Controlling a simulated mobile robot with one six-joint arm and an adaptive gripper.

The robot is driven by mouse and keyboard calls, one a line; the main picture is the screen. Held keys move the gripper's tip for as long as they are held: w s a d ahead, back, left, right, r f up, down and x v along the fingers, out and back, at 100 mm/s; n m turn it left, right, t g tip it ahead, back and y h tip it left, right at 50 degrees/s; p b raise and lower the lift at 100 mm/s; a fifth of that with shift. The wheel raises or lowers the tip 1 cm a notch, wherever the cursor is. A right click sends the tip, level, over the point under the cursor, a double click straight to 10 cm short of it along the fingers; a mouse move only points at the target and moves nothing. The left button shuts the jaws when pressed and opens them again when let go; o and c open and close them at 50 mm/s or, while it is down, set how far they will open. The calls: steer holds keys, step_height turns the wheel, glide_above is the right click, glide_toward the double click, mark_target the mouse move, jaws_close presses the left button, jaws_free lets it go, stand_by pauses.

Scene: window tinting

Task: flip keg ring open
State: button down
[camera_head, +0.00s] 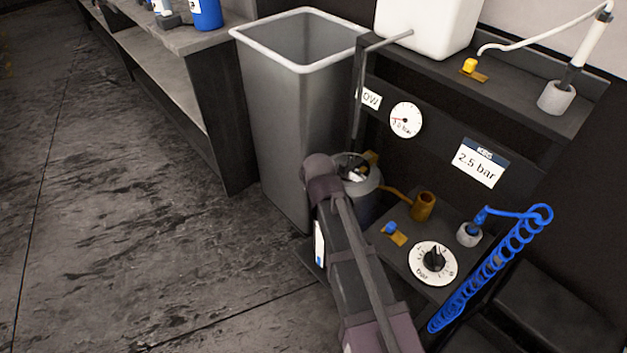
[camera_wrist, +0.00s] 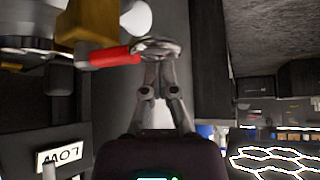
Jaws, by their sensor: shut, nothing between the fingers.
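The grey keg (camera_head: 366,205) stands beside the bin, partly hidden by my arm. Its top is cluttered with small metal and brass parts too small to tell apart. In the wrist view, a red bar (camera_wrist: 115,55) extends from a brass block (camera_wrist: 90,22) toward my fingertips. A silvery ring-like piece (camera_wrist: 157,44) lies at the bar's end, right at the tips. My gripper (camera_wrist: 158,62) is shut with nothing between its fingers. Its tips overlap the ring in this view; I cannot tell whether they touch it. In the head view my arm hides most of the gripper.
A tall grey bin (camera_head: 270,120) stands close left of the keg. A dark panel with a gauge (camera_head: 405,120) and "2.5 bar" sign (camera_head: 481,163) rises behind. A dial (camera_head: 433,263) and blue coiled hose (camera_head: 490,270) are at right. The floor (camera_head: 120,230) at left is clear.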

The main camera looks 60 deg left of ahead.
stand_by(0.4)
steer(key=a, duration=0.5)
steer(key=shift+w+d+p+v, duration=0.15)
steer(key=shift+w+p+v, duration=0.1)
steer(key=shift+p+v, duration=1.3)
steer(key=shift+w+d+p+v, duration=0.2)
steer(key=shift+p+v, duration=0.85)
steer(key=shift+v, duration=0.9)
steer(key=shift+w+d+p+v, duration=0.1)
steer(key=shift+w+p+v, duration=0.2)
steer(key=shift+p+v, duration=1.25)
steer(key=shift+d, duration=0.1)
steer(key=shift+s, duration=0.1)
